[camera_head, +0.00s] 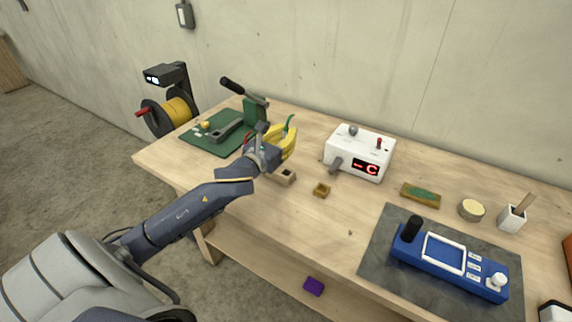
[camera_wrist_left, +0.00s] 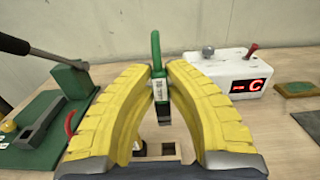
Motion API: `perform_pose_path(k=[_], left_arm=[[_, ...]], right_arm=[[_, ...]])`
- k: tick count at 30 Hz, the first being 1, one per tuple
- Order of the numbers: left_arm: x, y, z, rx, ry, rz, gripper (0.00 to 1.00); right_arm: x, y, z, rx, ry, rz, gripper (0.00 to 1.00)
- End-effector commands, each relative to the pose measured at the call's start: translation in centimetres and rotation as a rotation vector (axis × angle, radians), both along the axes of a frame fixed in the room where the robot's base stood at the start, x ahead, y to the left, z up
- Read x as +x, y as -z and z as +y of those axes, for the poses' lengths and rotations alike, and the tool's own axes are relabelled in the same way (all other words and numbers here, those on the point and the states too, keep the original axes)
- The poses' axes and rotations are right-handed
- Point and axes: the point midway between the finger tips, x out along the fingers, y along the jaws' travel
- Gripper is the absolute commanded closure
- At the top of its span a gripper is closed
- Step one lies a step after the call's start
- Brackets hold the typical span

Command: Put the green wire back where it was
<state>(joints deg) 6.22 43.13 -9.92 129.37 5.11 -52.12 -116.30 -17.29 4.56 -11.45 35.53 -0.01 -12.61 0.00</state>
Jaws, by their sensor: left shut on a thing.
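The green wire (camera_head: 287,125) stands up from the tips of my left gripper (camera_head: 289,140), near the back of the workbench. In the left wrist view the green wire (camera_wrist_left: 156,58) is upright between the yellow fingertips of my left gripper (camera_wrist_left: 160,88), which are shut on it. A label with dark print and a dark lower end show below its green loop. A small wooden block with a square hole (camera_wrist_left: 163,150) lies on the bench beyond and below the fingers. It also shows in the head view (camera_head: 287,177), beside the gripper. My right gripper is not in view.
A green mat (camera_head: 195,142) with a lever press (camera_head: 255,108) is to the left. A white box with a red display (camera_head: 352,150) stands to the right. A small wooden block (camera_head: 321,190) lies in front. A blue device (camera_head: 450,262) rests on a grey mat at the right.

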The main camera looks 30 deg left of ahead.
Motion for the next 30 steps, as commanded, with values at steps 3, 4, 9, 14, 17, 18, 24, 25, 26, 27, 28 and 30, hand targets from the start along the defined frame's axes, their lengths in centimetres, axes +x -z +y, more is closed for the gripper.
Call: perform_pose_path(k=[3, 4, 9, 14, 17, 18, 24, 25, 26, 27, 28, 30], left_arm=[[0.0, 2.7, 0.0, -0.005, -0.002, 0.003, 1.00], [0.0, 3.3, 0.0, -0.004, -0.002, 0.003, 1.00], [0.0, 5.7, 0.0, -0.002, -0.002, 0.001, 1.00], [0.0, 6.7, 0.1, 0.000, -0.001, -0.001, 1.00], [0.0, 7.0, 0.0, 0.000, -0.001, -0.001, 1.00], [0.0, 7.4, 0.0, -0.002, -0.001, 0.000, 1.00], [0.0, 9.8, 0.0, -0.003, -0.002, 0.001, 1.00], [0.0, 10.2, 0.1, -0.003, -0.002, 0.001, 1.00], [0.0, 10.5, 0.0, -0.003, -0.002, 0.001, 1.00], [0.0, 10.7, 0.1, -0.002, -0.002, 0.001, 1.00], [0.0, 10.9, 0.0, -0.001, -0.002, 0.000, 1.00], [0.0, 11.1, 0.0, 0.000, 0.000, -0.001, 1.00]], right_arm=[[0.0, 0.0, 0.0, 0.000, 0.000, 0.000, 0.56], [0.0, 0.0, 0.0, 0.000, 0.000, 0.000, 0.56], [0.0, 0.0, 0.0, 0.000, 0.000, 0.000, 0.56], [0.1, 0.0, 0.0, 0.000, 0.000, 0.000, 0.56], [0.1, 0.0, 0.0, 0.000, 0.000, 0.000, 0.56], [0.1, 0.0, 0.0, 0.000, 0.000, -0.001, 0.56], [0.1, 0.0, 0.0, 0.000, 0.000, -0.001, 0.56], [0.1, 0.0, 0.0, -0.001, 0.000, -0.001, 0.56], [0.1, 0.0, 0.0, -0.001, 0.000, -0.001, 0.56], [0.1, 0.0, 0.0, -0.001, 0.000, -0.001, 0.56], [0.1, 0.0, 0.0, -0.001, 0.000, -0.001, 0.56], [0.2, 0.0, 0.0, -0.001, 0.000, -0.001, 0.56]])
